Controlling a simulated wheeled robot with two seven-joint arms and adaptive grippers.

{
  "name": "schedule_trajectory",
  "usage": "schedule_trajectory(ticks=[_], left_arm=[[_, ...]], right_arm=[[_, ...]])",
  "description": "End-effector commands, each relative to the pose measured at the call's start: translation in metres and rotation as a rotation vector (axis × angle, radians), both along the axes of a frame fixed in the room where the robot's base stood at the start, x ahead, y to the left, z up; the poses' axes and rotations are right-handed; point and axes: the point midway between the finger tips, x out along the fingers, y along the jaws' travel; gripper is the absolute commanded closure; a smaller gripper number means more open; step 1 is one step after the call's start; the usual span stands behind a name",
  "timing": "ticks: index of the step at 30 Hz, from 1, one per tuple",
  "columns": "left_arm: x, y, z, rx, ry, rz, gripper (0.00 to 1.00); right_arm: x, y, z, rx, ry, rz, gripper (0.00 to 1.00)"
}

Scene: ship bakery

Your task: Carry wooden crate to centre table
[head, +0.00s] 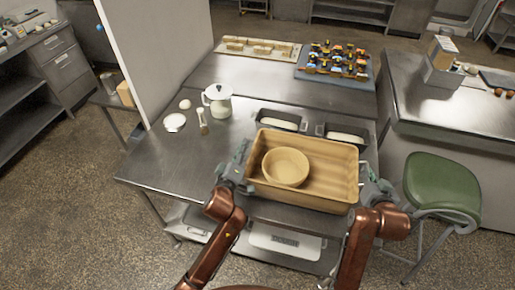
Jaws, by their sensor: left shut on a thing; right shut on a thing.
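The wooden crate (333,182) is in the lower middle of the head view, over the front part of the steel table (158,172). A round, light wooden bowl (285,168) sits inside it, left of its middle. My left gripper (243,170) is shut on the crate's left end. My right gripper (365,186) is shut on its right end. The crate looks about level. It hides part of the table's front edge, and I cannot tell whether its underside touches the table.
Two dark loaf tins (278,121) (343,135) stand just behind the crate. A white pot (217,100), a small jar (203,127) and a white saucer (174,122) are to the left. A blue tray (307,76) with colourful items is behind. A green chair (441,184) stands to the right.

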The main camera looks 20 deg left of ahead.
Motion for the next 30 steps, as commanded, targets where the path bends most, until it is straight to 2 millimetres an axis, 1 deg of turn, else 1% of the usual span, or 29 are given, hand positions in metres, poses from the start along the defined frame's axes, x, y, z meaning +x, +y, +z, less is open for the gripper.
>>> schedule_trajectory(ticks=[1, 5, 6, 13, 22, 26, 30], left_arm=[[0.000, 0.000, -0.005, 0.000, -0.001, -0.001, 1.00], [0.001, 0.000, -0.014, 0.000, 0.004, 0.000, 1.00], [0.001, 0.000, -0.014, 0.000, 0.006, 0.000, 0.91], [0.001, 0.000, -0.012, 0.000, 0.005, 0.000, 0.75], [-0.001, 0.000, -0.012, 0.000, 0.006, 0.000, 0.75], [-0.013, 0.000, -0.013, -0.003, 0.007, 0.000, 0.75], [-0.040, 0.000, -0.013, -0.004, 0.009, 0.001, 0.75]], right_arm=[[0.001, 0.000, -0.005, 0.000, 0.000, 0.000, 1.00], [0.001, 0.000, -0.015, 0.000, 0.004, 0.000, 1.00], [0.001, 0.000, -0.014, 0.000, 0.006, -0.001, 0.91], [0.001, 0.000, -0.012, 0.000, 0.005, 0.000, 0.75], [0.001, 0.000, -0.012, 0.000, 0.005, 0.000, 0.75], [0.001, 0.000, -0.012, 0.000, 0.005, 0.000, 0.75], [0.001, 0.000, -0.012, 0.000, 0.005, 0.000, 0.75]])
